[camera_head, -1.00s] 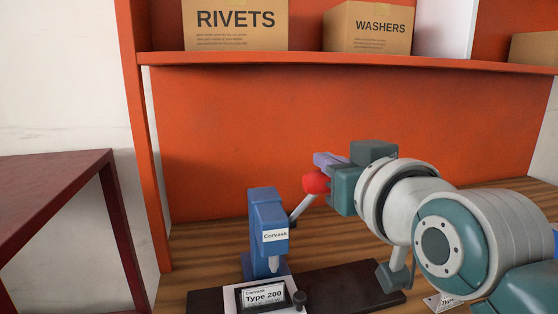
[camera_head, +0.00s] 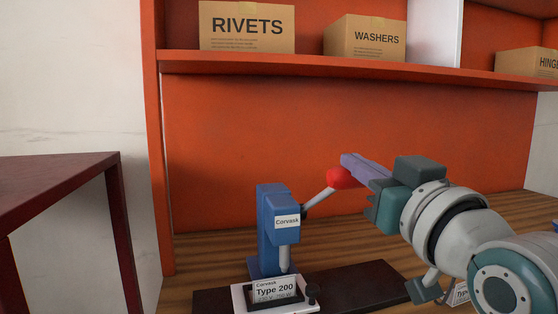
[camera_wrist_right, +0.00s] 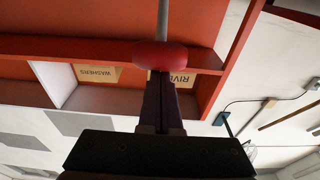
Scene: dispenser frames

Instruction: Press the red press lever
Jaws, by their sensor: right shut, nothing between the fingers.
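A blue press (camera_head: 268,215) with a "Corvask" label stands on a dark base board (camera_head: 360,284). Its lever is a grey rod (camera_head: 319,197) slanting up to the right, ending in a red knob (camera_head: 342,178). My right gripper (camera_head: 352,160) reaches in from the right. Its purple fingers are shut and empty, with their tips at the upper right of the knob. In the wrist view the knob (camera_wrist_right: 160,55) lies just beyond the shut fingertips (camera_wrist_right: 161,74). They look very close or touching; contact is not certain. My left gripper is not in view.
A "Type 200" sign (camera_head: 274,291) stands before the press. An orange shelf (camera_head: 340,66) above holds a RIVETS box (camera_head: 246,27) and a WASHERS box (camera_head: 364,38). A dark red table (camera_head: 60,180) stands at left. The wooden surface (camera_head: 375,230) behind the press is clear.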

